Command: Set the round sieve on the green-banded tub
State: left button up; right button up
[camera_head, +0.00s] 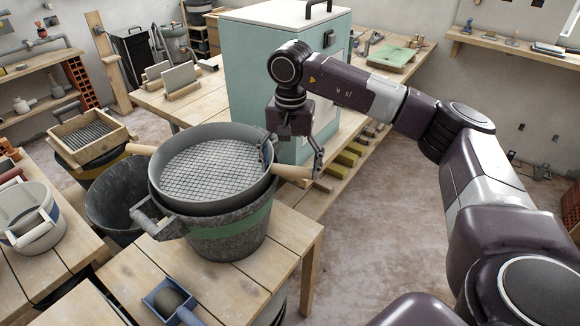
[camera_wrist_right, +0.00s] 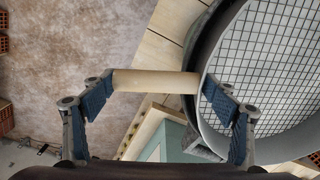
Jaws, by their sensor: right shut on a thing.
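The round sieve (camera_head: 208,168) has a grey rim, a wire mesh and a wooden handle on each side. It is over the mouth of the green-banded tub (camera_head: 228,245), roughly level. I cannot tell whether its rim bears on the tub or hangs just above it. The tub is dark grey, stands on a wooden table and shows a handle at its left. My right gripper (camera_head: 292,160) is shut on the sieve's right wooden handle (camera_wrist_right: 155,82). In the right wrist view the mesh (camera_wrist_right: 275,75) lies beside the gripper (camera_wrist_right: 157,95). My left gripper is not in view.
A black bucket (camera_head: 112,195) stands left of the tub. A square sieve (camera_head: 92,135) rests on a yellow-banded tub behind it. A white bucket (camera_head: 28,215) is at the far left. A pale green cabinet (camera_head: 255,80) stands close behind.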

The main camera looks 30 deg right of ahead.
jog(key=shift+f+b, duration=0.3)
jog(key=shift+f, duration=0.15)
jog(key=o, duration=1.2)
jog(key=shift+r, duration=0.1)
jog(key=o, duration=0.4)
notch_tip(320, 180, up, 12)
jog(key=shift+s, duration=0.1)
